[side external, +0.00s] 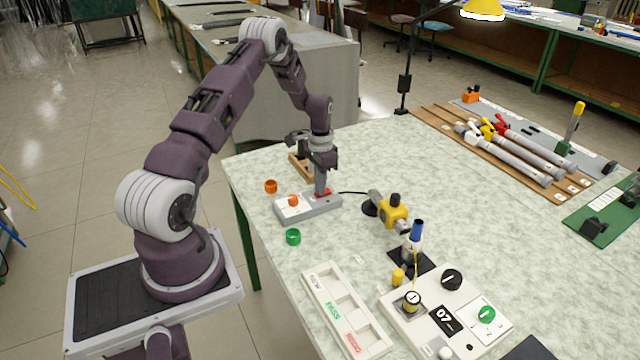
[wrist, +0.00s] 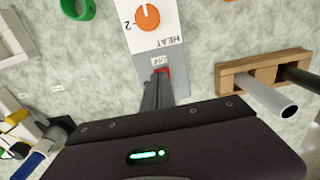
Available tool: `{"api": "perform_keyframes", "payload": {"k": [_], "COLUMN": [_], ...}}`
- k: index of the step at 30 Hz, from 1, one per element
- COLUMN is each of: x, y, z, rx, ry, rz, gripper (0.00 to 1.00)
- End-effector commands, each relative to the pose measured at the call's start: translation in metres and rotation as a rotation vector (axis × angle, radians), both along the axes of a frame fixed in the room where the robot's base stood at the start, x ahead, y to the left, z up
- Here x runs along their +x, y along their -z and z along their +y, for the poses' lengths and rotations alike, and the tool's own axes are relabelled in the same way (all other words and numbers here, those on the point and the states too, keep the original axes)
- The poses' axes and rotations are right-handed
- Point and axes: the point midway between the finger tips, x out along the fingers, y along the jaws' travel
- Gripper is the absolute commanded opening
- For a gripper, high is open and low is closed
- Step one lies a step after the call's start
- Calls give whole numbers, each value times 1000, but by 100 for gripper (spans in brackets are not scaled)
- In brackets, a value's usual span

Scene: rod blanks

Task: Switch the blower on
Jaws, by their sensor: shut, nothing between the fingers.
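A grey and white control box (side external: 307,206) sits on the table with an orange knob (side external: 293,201) and a red switch (side external: 324,192). In the wrist view the panel (wrist: 150,42) reads HEAT beside the orange knob (wrist: 148,18). The red switch (wrist: 163,71) is mostly hidden behind my fingertips. My gripper (side external: 320,191) is shut and empty, pointing down with its tips at the switch; I cannot tell whether it is pressed in. A cable runs from the box towards a yellow and grey blower (side external: 393,211) on a black base.
An orange ring (side external: 271,186) and a green ring (side external: 293,237) lie near the box. A wooden block (wrist: 262,72) with tubes stands close beside my gripper. A sectioned white tray (side external: 345,310) and a dial panel (side external: 445,315) are at the front. Free table lies behind the blower.

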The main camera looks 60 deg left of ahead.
Motion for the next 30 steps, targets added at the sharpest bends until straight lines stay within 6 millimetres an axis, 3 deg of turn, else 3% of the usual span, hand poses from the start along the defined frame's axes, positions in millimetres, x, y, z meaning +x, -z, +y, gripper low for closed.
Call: {"api": "perform_keyframes", "payload": {"k": [4,19,30], "x": [-8,-12,1], "y": [12,15,11], "z": [0,1,2], "rx": [-3,2,3], "ry": [-1,-1,-2], "rz": [4,10,8], "gripper": [0,0,0]}}
